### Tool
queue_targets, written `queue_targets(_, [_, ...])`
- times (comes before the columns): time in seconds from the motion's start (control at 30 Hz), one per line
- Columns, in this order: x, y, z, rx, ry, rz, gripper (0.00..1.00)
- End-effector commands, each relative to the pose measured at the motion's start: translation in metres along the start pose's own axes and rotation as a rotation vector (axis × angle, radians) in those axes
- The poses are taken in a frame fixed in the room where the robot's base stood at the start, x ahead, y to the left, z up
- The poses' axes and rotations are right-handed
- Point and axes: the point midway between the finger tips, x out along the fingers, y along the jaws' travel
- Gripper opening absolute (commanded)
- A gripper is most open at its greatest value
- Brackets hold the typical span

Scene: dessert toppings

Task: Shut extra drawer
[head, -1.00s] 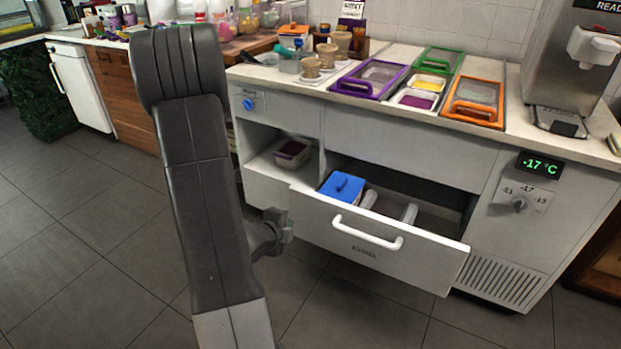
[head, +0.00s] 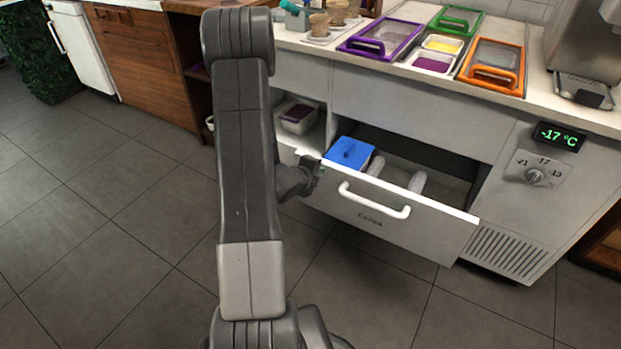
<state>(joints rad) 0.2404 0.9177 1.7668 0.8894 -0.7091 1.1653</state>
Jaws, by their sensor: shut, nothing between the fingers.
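The extra drawer (head: 345,212) stands pulled out from the white counter, with a white bar handle (head: 375,205) and the word EXTRA on its front. Inside it are a blue-lidded container (head: 349,152) at the left and white dividers. My gripper (head: 316,172) is at the drawer's left end, close to the upper left corner of its front. It is shut and empty. I cannot tell whether it touches the drawer. My arm hides part of the counter and floor to the left.
An open shelf left of the drawer holds a tub with dark purple contents (head: 297,117). On the countertop are purple (head: 347,46), green and orange framed lids. A temperature display (head: 558,137) and knob are at the right. The floor before the drawer is clear.

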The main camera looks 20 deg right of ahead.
Motion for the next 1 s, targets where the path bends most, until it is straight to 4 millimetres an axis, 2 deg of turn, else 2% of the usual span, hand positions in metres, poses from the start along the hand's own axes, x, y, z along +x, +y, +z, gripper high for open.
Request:
queue_targets(0.2, [0.012,-0.007,0.000,0.000,0.000,0.000,0.00])
queue_targets(0.67, [0.015,-0.009,0.000,0.000,0.000,0.000,0.00])
queue_targets(0.87, [0.033,-0.019,-0.001,0.002,0.002,-0.001,0.00])
queue_targets(1.0, [0.054,-0.032,-0.001,0.001,0.002,-0.003,0.00])
